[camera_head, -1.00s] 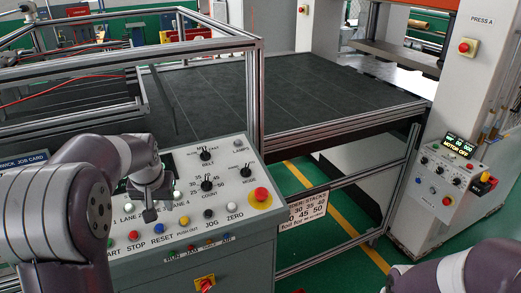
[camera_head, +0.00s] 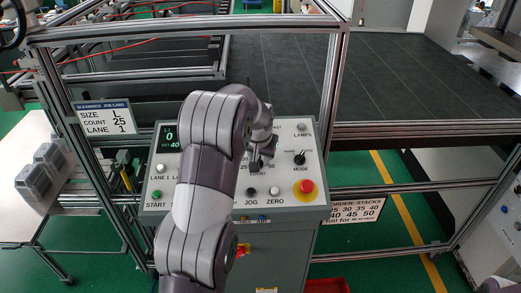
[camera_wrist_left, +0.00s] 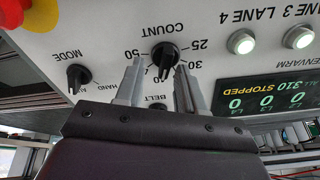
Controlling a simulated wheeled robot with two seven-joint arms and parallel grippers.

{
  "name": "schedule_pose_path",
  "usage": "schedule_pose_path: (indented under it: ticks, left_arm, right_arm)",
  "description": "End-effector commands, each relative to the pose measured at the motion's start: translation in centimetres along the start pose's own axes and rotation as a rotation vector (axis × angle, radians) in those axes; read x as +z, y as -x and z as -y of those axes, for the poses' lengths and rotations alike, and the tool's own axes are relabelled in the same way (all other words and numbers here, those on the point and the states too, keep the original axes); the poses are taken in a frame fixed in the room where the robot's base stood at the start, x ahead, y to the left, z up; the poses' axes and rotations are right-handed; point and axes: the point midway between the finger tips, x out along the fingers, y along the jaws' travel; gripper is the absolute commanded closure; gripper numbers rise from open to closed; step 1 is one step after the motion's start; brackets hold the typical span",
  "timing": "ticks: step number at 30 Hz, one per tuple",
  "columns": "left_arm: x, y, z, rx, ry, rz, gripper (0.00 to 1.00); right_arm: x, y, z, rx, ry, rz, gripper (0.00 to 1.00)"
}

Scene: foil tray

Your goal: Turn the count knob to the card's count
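The job card (camera_head: 103,117) at the left of the head view reads size L, count 25, lane 1. The black count knob (camera_wrist_left: 165,52) is upside down in the left wrist view, with 25, 30 and 50 legible around it; its exact pointing is hard to tell. The small display (camera_head: 169,137) shows 0 and a set value of 40. My left gripper (camera_head: 260,155) is over the panel at the count knob, partly covering it. In the left wrist view its fingers (camera_wrist_left: 158,68) are apart, with the knob between or just beyond their tips. My right gripper is out of view.
The mode knob (camera_head: 299,158) and red emergency button (camera_head: 306,187) are right of the count knob. Push buttons, including black jog (camera_head: 251,191) and white zero (camera_head: 275,190), line the panel's front. An aluminium frame (camera_head: 333,90) rises behind the panel.

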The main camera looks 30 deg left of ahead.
Motion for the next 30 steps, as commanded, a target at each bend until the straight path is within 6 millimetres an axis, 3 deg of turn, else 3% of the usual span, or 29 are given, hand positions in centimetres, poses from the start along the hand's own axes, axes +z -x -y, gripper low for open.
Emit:
schedule_pose_path:
  ticks: [6,12,13,16,17,30]
  left_arm:
    - [0.0,-1.4,0.0,0.000,0.000,0.000,0.62]
    - [0.1,-1.5,0.0,0.000,0.000,-0.001,0.62]
    - [0.0,-1.5,0.0,0.000,0.000,-0.001,0.65]
    - [0.0,-1.4,0.0,0.000,0.000,-0.001,0.97]
    - [0.0,-1.4,0.0,0.000,0.000,-0.001,1.00]
    - [0.1,-1.7,0.0,-0.008,0.063,-0.002,1.00]
  right_arm:
    - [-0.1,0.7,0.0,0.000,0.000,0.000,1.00]
    - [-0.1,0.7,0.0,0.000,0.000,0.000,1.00]
    - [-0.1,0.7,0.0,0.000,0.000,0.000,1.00]
    - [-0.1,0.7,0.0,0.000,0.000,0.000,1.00]
    - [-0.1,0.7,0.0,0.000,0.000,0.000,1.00]
    - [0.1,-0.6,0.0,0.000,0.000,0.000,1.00]
